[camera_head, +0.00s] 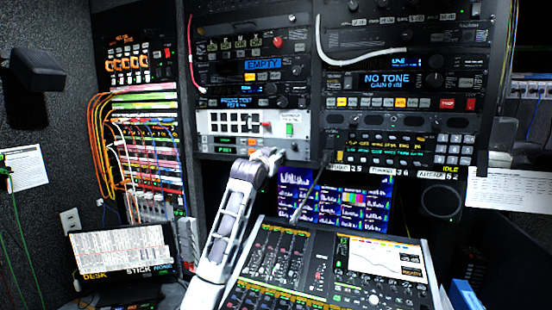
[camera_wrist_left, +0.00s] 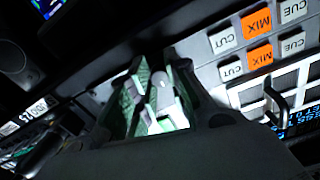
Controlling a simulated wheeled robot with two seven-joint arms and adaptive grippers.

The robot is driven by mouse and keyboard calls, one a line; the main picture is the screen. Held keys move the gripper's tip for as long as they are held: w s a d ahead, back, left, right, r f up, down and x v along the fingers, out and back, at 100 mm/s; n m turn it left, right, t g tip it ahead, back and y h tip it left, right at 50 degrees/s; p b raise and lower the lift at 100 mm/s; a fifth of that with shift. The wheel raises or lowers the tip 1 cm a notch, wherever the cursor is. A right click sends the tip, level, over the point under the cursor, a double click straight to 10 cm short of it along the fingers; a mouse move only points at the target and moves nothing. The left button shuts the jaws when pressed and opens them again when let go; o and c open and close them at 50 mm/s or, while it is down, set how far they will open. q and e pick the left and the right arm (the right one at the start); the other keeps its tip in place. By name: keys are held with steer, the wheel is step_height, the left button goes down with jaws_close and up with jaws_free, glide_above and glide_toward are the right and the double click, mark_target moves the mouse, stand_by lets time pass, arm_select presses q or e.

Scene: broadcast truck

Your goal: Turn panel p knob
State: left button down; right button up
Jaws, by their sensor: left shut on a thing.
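My left arm reaches up from the bottom of the head view. Its left gripper (camera_head: 268,157) is at the lower edge of the left rack, just below a white panel (camera_head: 215,123) with dark square buttons. In the left wrist view, the left gripper's green-padded fingers (camera_wrist_left: 160,92) are close together around a small pale knob-like part, mostly hidden by the fingers. Which way the knob points cannot be told. Beside it is a panel with orange MIX buttons (camera_wrist_left: 257,39) and white CUT and CUE buttons. My right gripper is in neither view.
A mixing console (camera_head: 300,262) stands below and right of my left arm, with a multi-picture monitor (camera_head: 345,196) behind it. A patch bay with coloured cables (camera_head: 125,140) is at left. Black racks rise above. In the wrist view, a metal handle (camera_wrist_left: 276,104) stands out near the fingers.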

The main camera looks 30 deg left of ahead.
arm_select(q)
steer(key=c, duration=1.3)
jaws_free()
steer(key=shift+c, duration=0.2)
steer(key=shift+s, duration=0.15)
steer(key=v, duration=1.1)
steer(key=shift+s, duration=0.3)
steer(key=shift+d, duration=0.15)
